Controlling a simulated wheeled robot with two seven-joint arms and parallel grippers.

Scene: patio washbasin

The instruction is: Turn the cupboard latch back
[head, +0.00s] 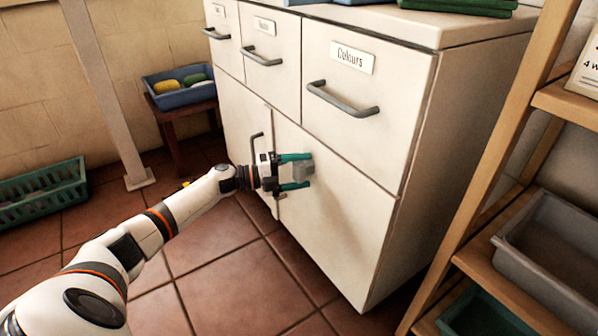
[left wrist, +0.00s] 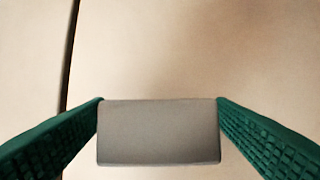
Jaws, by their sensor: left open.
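The cupboard latch (head: 303,169) is a grey block on the cream cupboard door (head: 335,215), just right of the seam between the two lower doors. My left gripper (head: 297,171) is open, with one green finger above the latch and one below it. In the left wrist view the latch (left wrist: 158,132) lies between the fingertips of my left gripper (left wrist: 160,112). Its ends are very close to both fingers; I cannot tell whether they touch. The latch's mount on the door is hidden. My right gripper is not in view.
Labelled drawers with grey bar handles (head: 342,100) are above the doors. A wooden shelf (head: 570,108) with a grey tub (head: 550,262) stands close on the right. A blue tray (head: 182,97) sits on a stool at the back. A green crate (head: 45,193) is at far left. The tiled floor in front is clear.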

